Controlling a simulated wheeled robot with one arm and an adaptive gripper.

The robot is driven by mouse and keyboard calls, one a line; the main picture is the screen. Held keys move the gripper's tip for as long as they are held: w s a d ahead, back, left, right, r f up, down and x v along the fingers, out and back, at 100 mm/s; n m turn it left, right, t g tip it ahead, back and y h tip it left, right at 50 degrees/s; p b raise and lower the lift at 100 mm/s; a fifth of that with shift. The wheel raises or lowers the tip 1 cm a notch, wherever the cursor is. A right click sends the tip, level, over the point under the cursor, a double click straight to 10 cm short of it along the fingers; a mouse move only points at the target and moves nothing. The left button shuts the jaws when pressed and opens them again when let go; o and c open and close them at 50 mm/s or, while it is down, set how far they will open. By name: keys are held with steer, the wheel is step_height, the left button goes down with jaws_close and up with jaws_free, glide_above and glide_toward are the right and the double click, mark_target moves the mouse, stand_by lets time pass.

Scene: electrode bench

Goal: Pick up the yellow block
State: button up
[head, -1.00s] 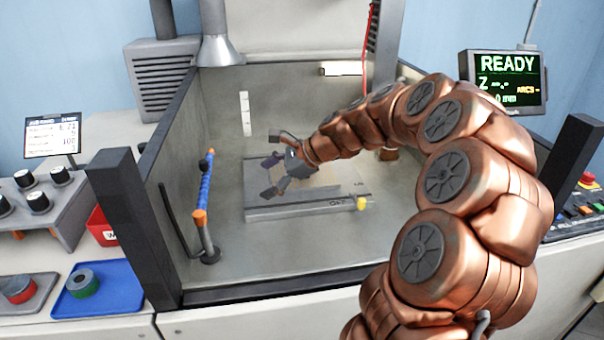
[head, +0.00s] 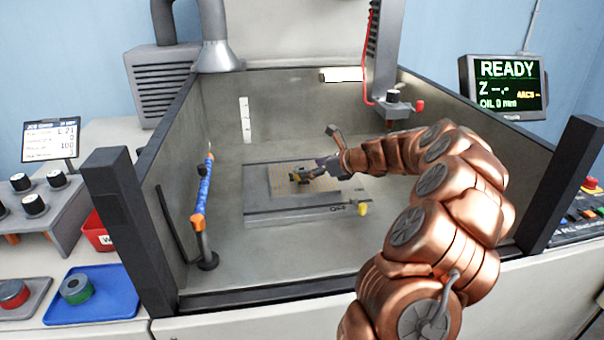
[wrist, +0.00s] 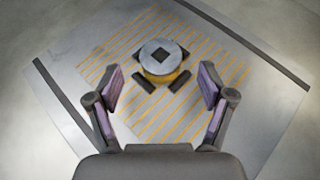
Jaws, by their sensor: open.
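A round block (wrist: 165,72) with a yellow side and a grey top with a dark square in it stands on the orange-hatched plate (wrist: 110,60) in the wrist view. Dark pieces show around its base. In the head view the block (head: 301,179) is small and dark with a little yellow, on the plate in the tank. My gripper (wrist: 160,88) is open and empty. Its two fingers, with purple pads, are spread to the left and right, with the block between and slightly beyond their tips. In the head view my gripper (head: 320,172) reaches in from the right, beside the block.
Tank walls and dark corner posts (head: 126,225) surround the plate. A blue hose (head: 205,188) stands at the left. A yellow knob (head: 362,208) is at the plate's front right. A machine head (head: 398,102) with a red knob hangs behind my arm.

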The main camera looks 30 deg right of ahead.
mark_target(304, 169)
steer(key=shift+x, duration=1.7)
jaws_close()
